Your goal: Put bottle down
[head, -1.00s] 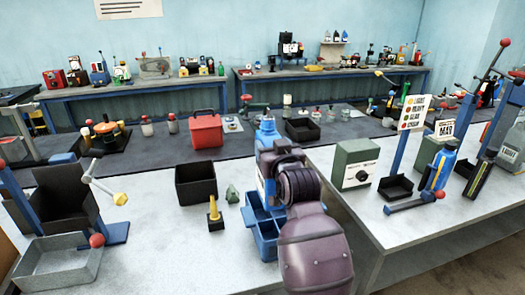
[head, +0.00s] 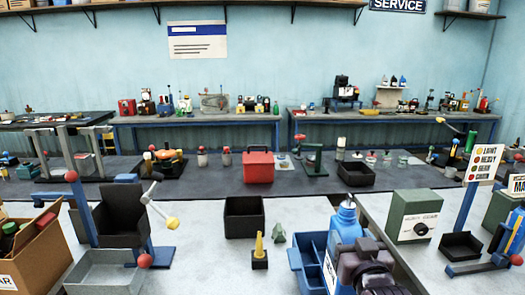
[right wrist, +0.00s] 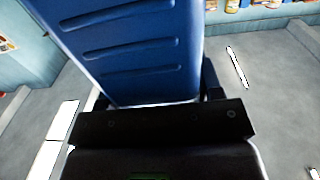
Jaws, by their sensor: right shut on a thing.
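A blue bottle (head: 346,226) with a small cap and a pale label stands roughly upright in my right gripper (head: 362,258). The gripper is shut on it. In the right wrist view the bottle's ribbed blue side (right wrist: 135,45) rises above the dark jaws (right wrist: 160,115). In the head view the bottle overlaps the right part of a blue divided crate (head: 303,262). I cannot tell whether its base is above, in or beside the crate; the base is hidden by my gripper and the crate. My left gripper is not in view.
Left of the crate are a yellow-tipped black stand (head: 259,258), a small green piece (head: 279,234) and an open black bin (head: 244,217). A green box with a dial (head: 414,216) stands to the right. Pale table surface (head: 205,262) is free left of the yellow-tipped stand.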

